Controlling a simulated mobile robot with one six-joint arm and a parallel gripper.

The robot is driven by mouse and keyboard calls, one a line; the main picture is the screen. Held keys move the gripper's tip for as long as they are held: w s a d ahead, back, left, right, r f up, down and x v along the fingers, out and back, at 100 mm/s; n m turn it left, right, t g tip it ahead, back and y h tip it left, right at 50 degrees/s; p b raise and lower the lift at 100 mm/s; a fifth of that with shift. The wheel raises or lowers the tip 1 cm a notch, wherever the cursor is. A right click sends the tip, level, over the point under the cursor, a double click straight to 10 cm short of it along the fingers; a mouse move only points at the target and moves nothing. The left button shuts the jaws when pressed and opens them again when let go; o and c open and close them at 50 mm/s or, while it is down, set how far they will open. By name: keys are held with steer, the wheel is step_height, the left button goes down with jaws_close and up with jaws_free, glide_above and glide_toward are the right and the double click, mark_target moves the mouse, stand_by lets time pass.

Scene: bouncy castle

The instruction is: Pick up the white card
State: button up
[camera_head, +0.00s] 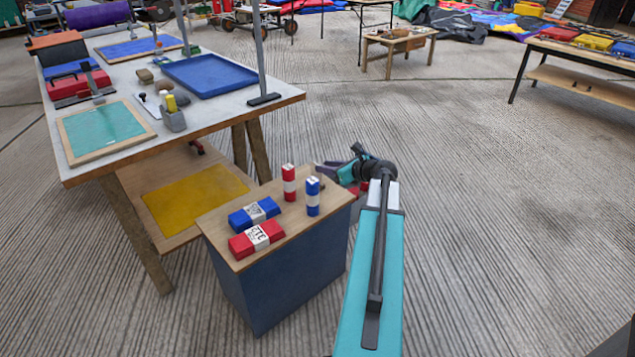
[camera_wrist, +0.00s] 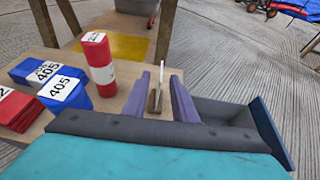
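In the wrist view, a thin white card (camera_wrist: 161,75) stands upright, seen nearly edge-on, in or against a small brown block (camera_wrist: 153,97) on the wooden top of a cabinet. My gripper (camera_wrist: 159,88) is open, with one purple-grey finger on each side of the card and block. Gaps show between them and the fingers. In the head view, my gripper (camera_head: 340,173) is at the far right corner of the cabinet top, partly behind my arm. I cannot make out the card there.
The cabinet (camera_head: 280,270) also bears an upright red roll (camera_head: 289,183), an upright blue roll (camera_head: 312,197), a blue pack (camera_head: 254,213) and a red pack (camera_head: 257,239). A worktable (camera_head: 200,125) stands at left. The floor to the right is open.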

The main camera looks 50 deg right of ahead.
mark_target(317, 175)
steer(key=shift+b+x, duration=0.5)
steer(key=shift+x, duration=1.3)
steer(key=shift+d, duration=0.1)
jaws_close()
